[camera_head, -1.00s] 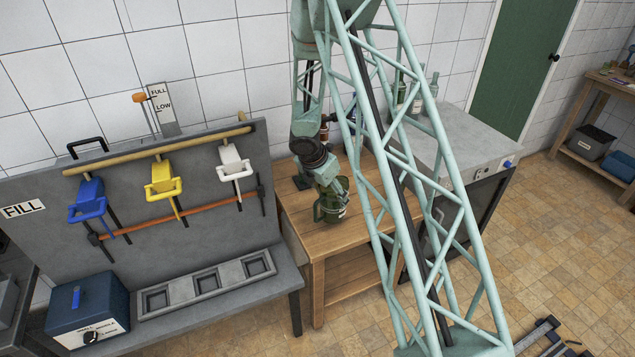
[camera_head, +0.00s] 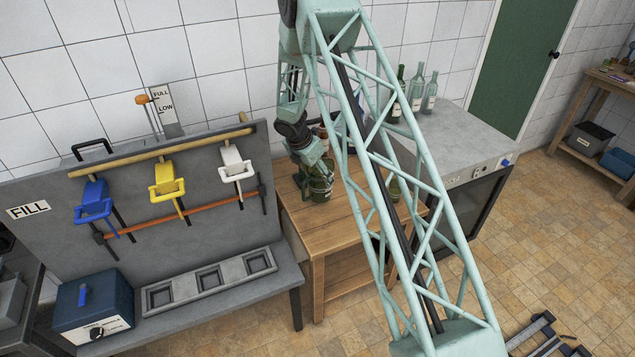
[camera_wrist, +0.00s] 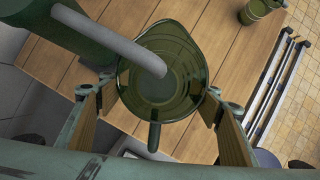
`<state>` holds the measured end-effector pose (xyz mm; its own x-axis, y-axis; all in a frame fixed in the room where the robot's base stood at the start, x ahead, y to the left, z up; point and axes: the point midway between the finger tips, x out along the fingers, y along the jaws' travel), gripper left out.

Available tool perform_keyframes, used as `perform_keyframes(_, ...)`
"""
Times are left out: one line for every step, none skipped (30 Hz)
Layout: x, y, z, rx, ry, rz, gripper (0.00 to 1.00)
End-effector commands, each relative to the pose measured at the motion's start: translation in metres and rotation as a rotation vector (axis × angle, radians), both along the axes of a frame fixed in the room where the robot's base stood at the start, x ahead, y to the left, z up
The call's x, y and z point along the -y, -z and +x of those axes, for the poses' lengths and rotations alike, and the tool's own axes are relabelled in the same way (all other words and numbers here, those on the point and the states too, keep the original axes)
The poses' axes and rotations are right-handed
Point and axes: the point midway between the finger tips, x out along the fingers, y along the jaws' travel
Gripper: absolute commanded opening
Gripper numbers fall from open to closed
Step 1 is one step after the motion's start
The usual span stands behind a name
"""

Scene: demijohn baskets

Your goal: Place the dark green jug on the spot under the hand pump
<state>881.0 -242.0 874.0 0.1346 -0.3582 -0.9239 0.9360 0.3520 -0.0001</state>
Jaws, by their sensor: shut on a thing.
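The dark green jug (camera_head: 320,188) is in my gripper (camera_head: 313,168) over the back left of the wooden table. In the wrist view I look down into the open jug (camera_wrist: 180,88), with its handle toward me. The fingers of my gripper (camera_wrist: 160,104) are shut on the jug from both sides. A grey curved spout (camera_wrist: 112,38) comes from a dark green body at upper left and ends over the jug's mouth; it looks like the hand pump. The spot below is hidden by the jug. I cannot tell whether the jug touches the table.
A smaller green vessel (camera_head: 394,190) stands farther right on the wooden table (camera_head: 335,230). Several bottles (camera_head: 416,92) stand on the grey cabinet (camera_head: 440,140). The grey FILL panel (camera_head: 130,170) with blue, yellow and white handles is on the left. The table front is clear.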

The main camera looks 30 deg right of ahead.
Motion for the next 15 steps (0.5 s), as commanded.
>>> perform_keyframes(0.0002, -0.0005, 0.0002, 0.0, 0.0, 0.0, 0.39)
perform_keyframes(0.0001, -0.0005, 0.0001, 0.0, 0.0, 0.0, 0.39)
perform_keyframes(0.0002, -0.0005, 0.0001, 0.0, 0.0, 0.0, 0.39)
perform_keyframes(0.0001, -0.0005, 0.0, 0.0, 0.0, 0.0, 0.39)
perform_keyframes(0.0001, -0.0006, 0.0, 0.0, 0.0, 0.0, 0.39)
perform_keyframes(0.0002, -0.0005, 0.0, 0.0, 0.0, 0.0, 0.39)
perform_keyframes(0.0002, -0.0006, 0.0001, 0.0, 0.0, 0.0, 0.39)
perform_keyframes(0.0002, -0.0006, 0.0004, 0.0, 0.0, 0.0, 0.39)
perform_keyframes(0.0002, -0.0006, 0.0012, 0.0, 0.0, 0.0, 0.39)
perform_keyframes(0.0002, -0.0006, 0.002, 0.0, 0.0, 0.0, 0.39)
perform_keyframes(0.0002, -0.0005, 0.0032, 0.0, 0.0, 0.0, 0.39)
perform_keyframes(0.0001, -0.0004, 0.0052, 0.0, 0.0, 0.0, 0.39)
perform_keyframes(0.0001, -0.0004, 0.0071, 0.0, 0.0, 0.0, 0.39)
perform_keyframes(0.0001, 0.0019, 0.0072, -0.001, 0.0, 0.001, 0.39)
perform_keyframes(0.0001, 0.0061, 0.0067, -0.002, -0.001, 0.0, 0.39)
